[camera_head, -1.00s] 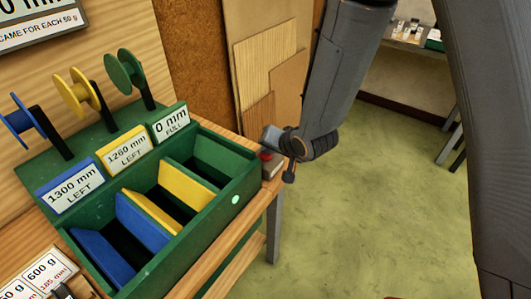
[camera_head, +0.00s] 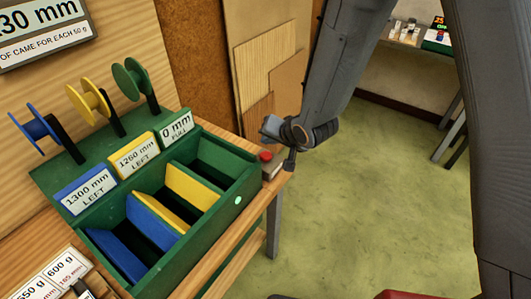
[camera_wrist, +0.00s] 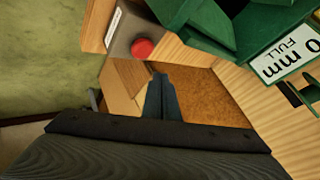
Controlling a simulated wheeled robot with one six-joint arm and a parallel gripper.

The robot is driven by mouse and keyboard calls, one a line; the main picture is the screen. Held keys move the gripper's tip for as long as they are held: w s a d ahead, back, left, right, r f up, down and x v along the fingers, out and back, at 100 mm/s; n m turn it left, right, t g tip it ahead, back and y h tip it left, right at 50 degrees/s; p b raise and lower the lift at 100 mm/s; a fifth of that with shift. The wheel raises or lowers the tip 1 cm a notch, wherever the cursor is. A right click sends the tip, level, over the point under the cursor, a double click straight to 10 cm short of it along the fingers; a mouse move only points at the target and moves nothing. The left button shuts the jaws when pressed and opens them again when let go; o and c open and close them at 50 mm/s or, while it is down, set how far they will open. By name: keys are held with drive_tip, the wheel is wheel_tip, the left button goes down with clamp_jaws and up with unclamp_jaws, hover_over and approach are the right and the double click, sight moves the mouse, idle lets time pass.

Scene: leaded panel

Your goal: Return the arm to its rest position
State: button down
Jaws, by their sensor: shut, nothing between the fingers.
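My gripper (camera_wrist: 161,98) shows in the wrist view with its two dark fingers together and nothing between them. In the head view my arm hangs down from the top, and its wrist end (camera_head: 300,134) is at the right end of the bench, beside the green box. The fingertips are hard to make out there. A red button (camera_wrist: 142,48) on a small block lies beyond the fingers in the wrist view. It also shows in the head view (camera_head: 266,156), just below the wrist end. I see no contact.
The green box (camera_head: 222,222) with blue and yellow dividers stands on the wooden bench (camera_head: 205,284). Blue, yellow and green spools (camera_head: 130,78) stand behind it. Wooden sheets (camera_head: 268,65) lean at the back. A far table (camera_head: 405,40) holds small items. The green floor (camera_head: 370,200) is open.

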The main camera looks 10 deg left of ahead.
drive_tip(key=shift+w+d+r, duration=0.1)
drive_tip(key=shift+r, duration=0.05)
idle(0.3)
drive_tip(key=s+d+r+g+h+b, duration=0.1)
drive_tip(key=d+h+b, duration=0.1)
drive_tip(key=d, duration=0.8)
drive_tip(key=s+d+r+h+b, duration=0.1)
drive_tip(key=d+h, duration=0.2)
drive_tip(key=d, duration=0.7)
drive_tip(key=s+d+r+g+h+b, duration=0.1)
drive_tip(key=s+d+g, duration=0.3)
drive_tip(key=s+d, duration=0.7)
drive_tip(key=shift+s+d+r+b, duration=0.15)
drive_tip(key=shift+s+r+b, duration=0.4)
drive_tip(key=shift+s, duration=0.5)
